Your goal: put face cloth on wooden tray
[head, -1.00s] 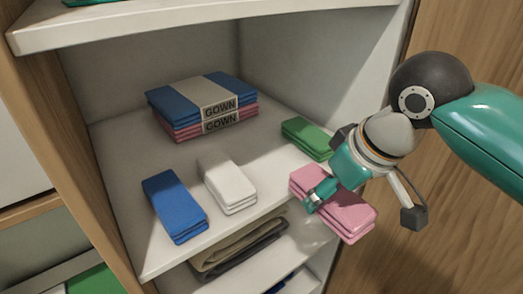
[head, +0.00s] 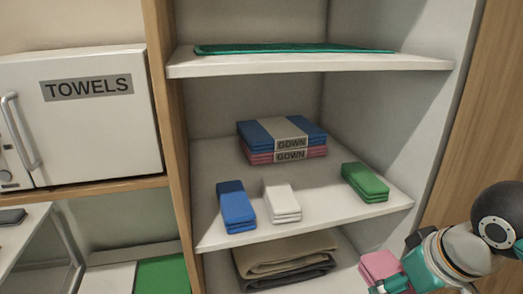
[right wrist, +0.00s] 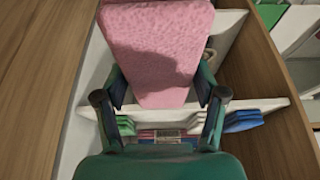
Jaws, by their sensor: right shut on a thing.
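A pink folded cloth (head: 379,265), likely the face cloth, is held by my right gripper (head: 388,284) at the lower right of the head view. It is off the middle shelf, in front of the unit's right side. In the right wrist view the pink cloth (right wrist: 160,45) fills the upper middle between the two fingers of my right gripper (right wrist: 163,97). Blue (head: 236,207), white (head: 281,202) and green (head: 365,183) folded cloths lie on the middle shelf. No wooden tray is visible. My left gripper is not in view.
Stacked gowns (head: 282,140) lie at the back of the middle shelf (head: 330,213). A teal flat item (head: 290,48) lies on the upper shelf (head: 310,66). Folded brown cloths (head: 285,256) are below. A cabinet labelled TOWELS (head: 80,115) stands left.

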